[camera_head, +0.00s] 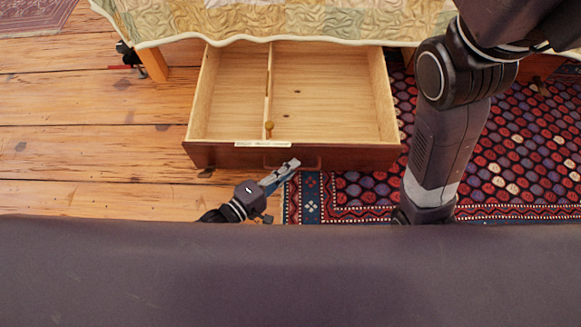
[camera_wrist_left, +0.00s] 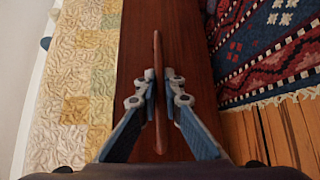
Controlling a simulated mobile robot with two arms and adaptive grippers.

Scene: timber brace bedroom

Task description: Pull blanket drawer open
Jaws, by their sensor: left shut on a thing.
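The blanket drawer (camera_head: 330,157) stands pulled out from under the bed, its pale inside open to view and empty apart from a divider. Its dark wooden front also fills the middle of the left wrist view (camera_wrist_left: 195,75). The drawer's bar handle (camera_head: 312,165) is on the front, and shows as a thin bar in the left wrist view (camera_wrist_left: 157,60). My left gripper (camera_head: 292,165) is shut on the handle, with one finger on each side of it in the left wrist view (camera_wrist_left: 158,85). My right gripper is not in view.
A quilt (camera_head: 290,22) hangs over the bed edge above the drawer. A patterned rug (camera_head: 520,150) lies to the right, partly under the drawer. Plank floor (camera_head: 80,150) is clear at left.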

